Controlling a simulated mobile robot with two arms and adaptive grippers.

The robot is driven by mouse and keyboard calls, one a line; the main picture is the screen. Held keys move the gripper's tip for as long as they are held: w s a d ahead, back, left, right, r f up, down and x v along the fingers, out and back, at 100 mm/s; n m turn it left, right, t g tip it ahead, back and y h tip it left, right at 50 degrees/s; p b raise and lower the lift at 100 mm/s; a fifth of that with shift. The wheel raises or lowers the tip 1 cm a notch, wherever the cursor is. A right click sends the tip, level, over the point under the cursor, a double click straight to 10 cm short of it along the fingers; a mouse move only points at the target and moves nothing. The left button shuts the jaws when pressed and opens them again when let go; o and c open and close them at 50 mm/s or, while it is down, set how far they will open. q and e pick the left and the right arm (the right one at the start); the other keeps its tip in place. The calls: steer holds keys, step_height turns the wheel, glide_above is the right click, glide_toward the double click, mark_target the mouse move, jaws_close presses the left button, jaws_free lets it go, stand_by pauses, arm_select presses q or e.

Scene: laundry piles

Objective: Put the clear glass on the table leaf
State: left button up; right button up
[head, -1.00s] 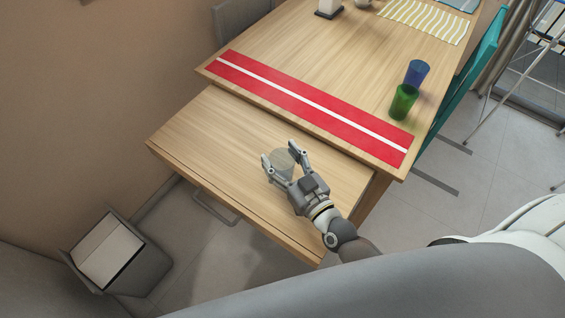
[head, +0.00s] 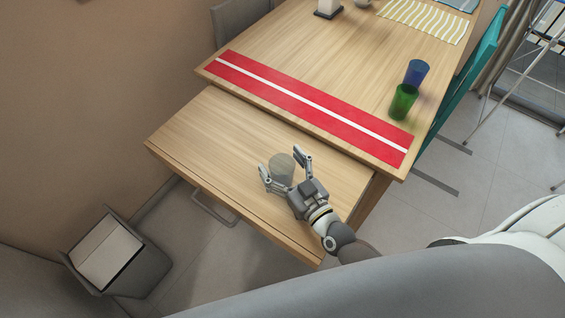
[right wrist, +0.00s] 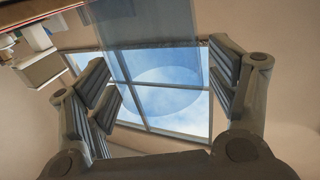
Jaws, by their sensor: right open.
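The clear glass (head: 281,168) stands upright on the table leaf (head: 215,140), the lower wooden panel at the near end of the table. My right gripper (head: 284,170) is open, with its fingers spread on both sides of the glass. In the right wrist view the glass (right wrist: 155,60) shows as a see-through shape between the open fingers (right wrist: 160,85), with gaps beside it. My left gripper is not in the frames.
A red runner with a white stripe (head: 300,102) lies on the main table along the leaf. A green glass (head: 403,102) and a blue glass (head: 417,72) stand at the right edge. A grey bin (head: 140,265) stands on the floor at left.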

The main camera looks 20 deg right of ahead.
steer(key=shift+r, duration=0.15)
steer(key=b+v, duration=0.1)
steer(key=v, duration=0.9)
steer(key=shift+s, duration=0.2)
steer(key=shift+v, duration=0.8)
steer(key=shift+d, duration=0.1)
